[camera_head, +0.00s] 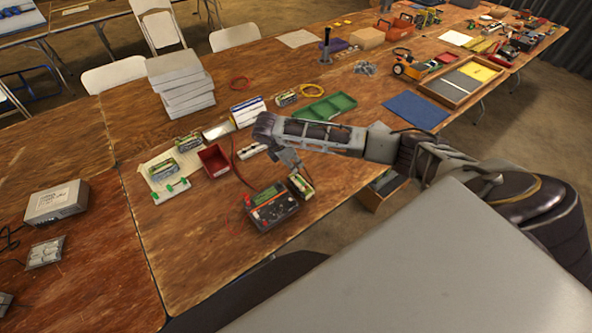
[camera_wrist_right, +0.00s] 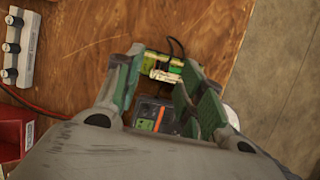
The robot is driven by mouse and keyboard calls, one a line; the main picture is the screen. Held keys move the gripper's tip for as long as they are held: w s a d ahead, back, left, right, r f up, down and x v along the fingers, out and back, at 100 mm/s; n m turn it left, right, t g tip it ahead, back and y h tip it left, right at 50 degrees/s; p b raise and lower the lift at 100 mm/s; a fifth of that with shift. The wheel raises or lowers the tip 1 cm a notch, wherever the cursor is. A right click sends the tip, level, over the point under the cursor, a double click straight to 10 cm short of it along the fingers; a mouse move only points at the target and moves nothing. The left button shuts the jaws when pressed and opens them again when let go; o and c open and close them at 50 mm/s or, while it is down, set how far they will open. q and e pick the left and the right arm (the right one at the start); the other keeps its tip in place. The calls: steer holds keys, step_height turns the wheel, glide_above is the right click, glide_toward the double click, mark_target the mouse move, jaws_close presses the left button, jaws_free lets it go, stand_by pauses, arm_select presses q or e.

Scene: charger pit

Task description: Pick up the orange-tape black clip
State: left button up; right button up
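My right gripper (camera_head: 292,162) reaches down over the near edge of the wooden table, beside the charger. In the right wrist view the gripper (camera_wrist_right: 164,60) has its two green-lined fingers spread apart. A small green and yellow battery pack (camera_wrist_right: 160,69) shows in the gap between them, with a black cable (camera_wrist_right: 176,47) looping beside it; the head view also shows this pack (camera_head: 304,187). I cannot tell whether a finger touches it. The dark charger (camera_head: 272,208) sits left of the gripper. I cannot clearly make out the black clip or its orange tape. My left gripper is out of view.
A red bin (camera_head: 214,160), a green tray (camera_head: 325,108) and a white board (camera_head: 165,172) with a battery pack stand nearby. A red cable (camera_head: 235,165) runs to the charger. The table's near edge is close to the gripper.

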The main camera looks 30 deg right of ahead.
steer(key=shift+f, duration=0.15)
steer(key=shift+p+x, duration=0.4)
steer(key=shift+x, duration=2.1)
steer(key=shift+s+a, duration=0.1)
steer(key=shift+s, duration=0.1)
steer(key=c, duration=0.9)
